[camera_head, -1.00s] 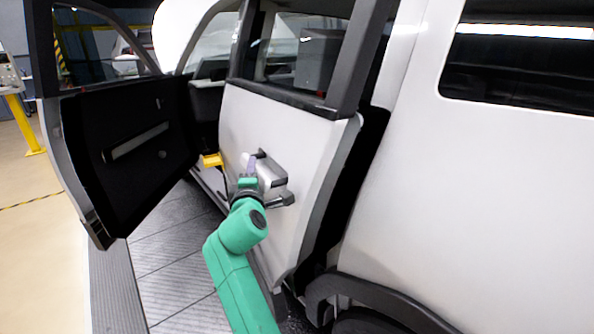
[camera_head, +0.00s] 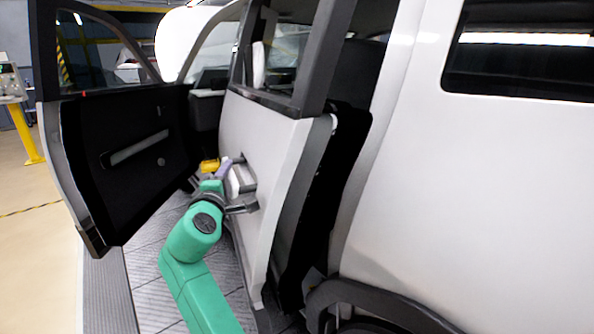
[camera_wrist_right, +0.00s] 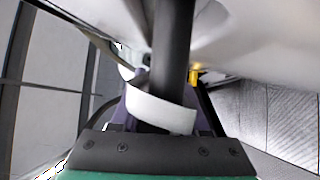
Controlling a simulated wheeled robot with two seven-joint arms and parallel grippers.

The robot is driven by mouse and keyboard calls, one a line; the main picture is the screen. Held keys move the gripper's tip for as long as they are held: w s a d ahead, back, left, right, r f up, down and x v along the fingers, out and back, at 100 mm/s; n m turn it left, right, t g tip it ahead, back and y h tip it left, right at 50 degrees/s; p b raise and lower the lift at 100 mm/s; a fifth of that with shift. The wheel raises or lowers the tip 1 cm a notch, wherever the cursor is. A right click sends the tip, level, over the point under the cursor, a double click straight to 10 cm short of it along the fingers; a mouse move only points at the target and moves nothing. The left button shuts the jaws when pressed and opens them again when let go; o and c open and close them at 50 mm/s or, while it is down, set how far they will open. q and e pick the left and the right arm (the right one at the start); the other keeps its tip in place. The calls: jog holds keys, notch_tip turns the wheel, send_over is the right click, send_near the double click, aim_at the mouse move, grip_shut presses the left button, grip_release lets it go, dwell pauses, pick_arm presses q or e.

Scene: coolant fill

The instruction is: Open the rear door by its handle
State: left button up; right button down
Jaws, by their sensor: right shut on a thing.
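The rear door (camera_head: 268,140) of the white vehicle stands ajar, swung outward, with a dark gap along its right edge. Its dark handle (camera_head: 247,180) is on the outer panel. My right gripper (camera_head: 228,176) is at the handle. In the right wrist view the dark handle bar (camera_wrist_right: 172,70) runs between the fingers of the gripper (camera_wrist_right: 165,105), and the gripper is shut on it. The fingertips are partly hidden by the bar and a white piece. My left gripper does not show in either view.
The front door (camera_head: 120,150) stands wide open at the left, close to my right arm's side. A yellow object (camera_head: 209,165) is near the sill behind my gripper. The rear wheel arch (camera_head: 370,300) is at the lower right. Grey floor is clear below the doors.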

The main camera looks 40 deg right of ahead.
jog(key=shift+w+a+f, duration=0.2)
jog(key=shift+a, duration=0.3)
jog(key=shift+m+g+h, duration=0.4)
jog(key=shift+h, duration=0.1)
jog(key=shift+w+a+b, duration=0.2)
jog(key=shift+w+a, duration=0.1)
jog(key=shift+a, duration=0.35)
jog(key=shift+w+a+b, duration=0.2)
jog(key=shift+w+a, duration=0.1)
jog(key=shift+a, duration=0.35)
jog(key=shift+w+a+b, duration=0.2)
jog(key=shift+w+a, duration=0.1)
jog(key=shift+a, duration=0.35)
jog(key=shift+c, duration=2)
grip_release()
jog(key=shift+d+r, duration=0.1)
jog(key=shift+s, duration=0.1)
